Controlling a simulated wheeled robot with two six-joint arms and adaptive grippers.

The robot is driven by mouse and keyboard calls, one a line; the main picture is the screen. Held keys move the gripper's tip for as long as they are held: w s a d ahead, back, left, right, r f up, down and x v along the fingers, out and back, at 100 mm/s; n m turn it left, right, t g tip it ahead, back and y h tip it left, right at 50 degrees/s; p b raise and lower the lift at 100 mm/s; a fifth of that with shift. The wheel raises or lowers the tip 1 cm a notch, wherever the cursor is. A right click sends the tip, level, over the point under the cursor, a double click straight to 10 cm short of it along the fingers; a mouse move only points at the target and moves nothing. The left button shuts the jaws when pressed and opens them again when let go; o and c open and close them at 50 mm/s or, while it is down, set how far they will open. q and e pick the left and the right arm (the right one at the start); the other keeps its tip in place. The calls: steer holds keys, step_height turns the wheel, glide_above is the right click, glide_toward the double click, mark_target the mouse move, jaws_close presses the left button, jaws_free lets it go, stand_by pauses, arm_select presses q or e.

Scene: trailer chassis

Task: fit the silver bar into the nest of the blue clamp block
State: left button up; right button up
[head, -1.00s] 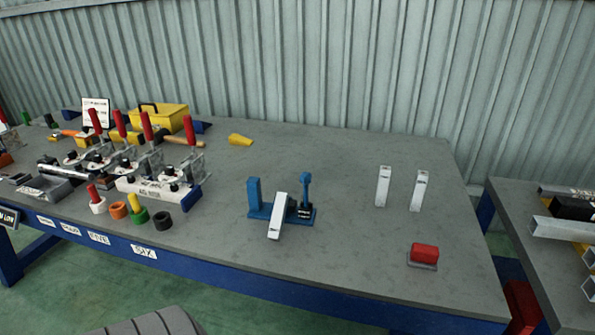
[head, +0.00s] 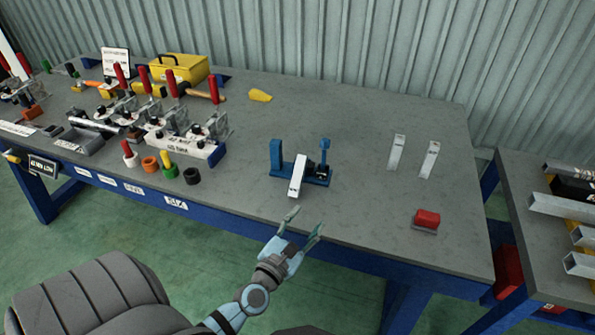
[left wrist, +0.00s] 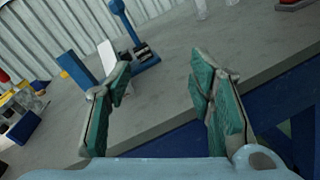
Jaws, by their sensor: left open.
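The blue clamp block (head: 318,182) stands on the grey workbench, with an upright post on its left and a lever with a round knob on its right. A silver bar (head: 298,177) lies tilted across its base between the two, its near end jutting toward the front edge. I cannot tell how it is seated. My left gripper (head: 303,222) is open and empty, at the bench's front edge and nearer me than the bar. In the left wrist view, the bar (left wrist: 106,54) and block (left wrist: 148,62) show beyond the fingers, the left finger partly covering them. My right gripper is not in view.
A red button box (head: 427,219) sits near the front right. Toggle clamps (head: 215,128) and coloured rings (head: 150,164) crowd the left. The bench around the block is clear.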

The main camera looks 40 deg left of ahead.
mark_target(296, 183)
arm_select(q)
steer(key=w+a+n+y, duration=0.1)
steer(key=w+a+n, duration=0.1)
steer(key=a, duration=0.1)
steer(key=w+a+n+y, duration=0.2)
steer(key=w+a+n, duration=0.1)
steer(key=w+a+n+g+y+b, duration=0.1)
steer(key=w+a+n, duration=0.1)
steer(key=a+n, duration=0.1)
steer(key=shift+w+a+f+y, duration=0.15)
steer(key=shift+a+f+y, duration=0.05)
steer(key=shift+a+y, duration=0.1)
steer(key=w, duration=0.1)
steer(key=w+a+b, duration=0.1)
steer(key=w, duration=0.1)
steer(key=w+a+f+b, duration=0.1)
steer(key=shift+w+f, duration=0.1)
steer(key=shift+w, duration=0.1)
steer(key=shift+w+a, duration=0.25)
steer(key=shift+w, duration=0.2)
steer(key=shift+s, duration=0.1)
jaws_close()
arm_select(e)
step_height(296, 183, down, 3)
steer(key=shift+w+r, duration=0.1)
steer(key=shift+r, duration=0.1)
